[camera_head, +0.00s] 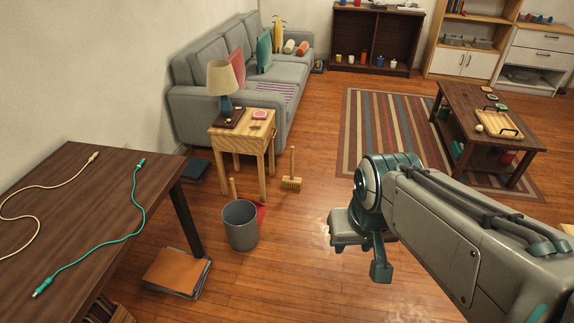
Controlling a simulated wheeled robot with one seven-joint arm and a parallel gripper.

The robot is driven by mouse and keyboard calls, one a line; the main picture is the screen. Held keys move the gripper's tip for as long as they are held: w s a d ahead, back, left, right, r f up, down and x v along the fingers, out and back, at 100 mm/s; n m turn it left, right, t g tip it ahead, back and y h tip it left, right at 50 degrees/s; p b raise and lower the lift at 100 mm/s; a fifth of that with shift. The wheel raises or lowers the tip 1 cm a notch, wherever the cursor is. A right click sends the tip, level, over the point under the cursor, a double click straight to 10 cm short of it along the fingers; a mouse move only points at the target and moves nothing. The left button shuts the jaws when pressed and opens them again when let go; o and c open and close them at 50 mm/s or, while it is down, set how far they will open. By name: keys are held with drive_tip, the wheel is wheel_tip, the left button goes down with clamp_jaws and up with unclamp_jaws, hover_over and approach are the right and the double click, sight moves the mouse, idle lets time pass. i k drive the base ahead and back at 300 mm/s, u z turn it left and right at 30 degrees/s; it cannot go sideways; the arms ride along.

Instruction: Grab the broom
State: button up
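The broom (291,183) is a small one with straw-coloured bristles and a thin wooden handle. It stands upright on the wood floor, just right of the small side table. My gripper (362,260) hangs from my arm right of the broom and nearer to me, pointing down. Its teal fingers look apart, with nothing visible between them. The broom is clear of the gripper and fully in view.
A grey bucket (240,228) stands nearer than the broom, with a red item (261,213) partly hidden behind it. The side table (241,136) holds a lamp (222,82). A dark desk (75,205) is at left. Floor between broom and gripper is clear.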

sight(295, 182)
drive_tip(key=z, duration=0.8)
drive_tip(key=i, duration=3.3)
drive_tip(key=u, duration=1.7)
drive_tip(key=i, duration=0.95)
drive_tip(key=u, duration=0.9)
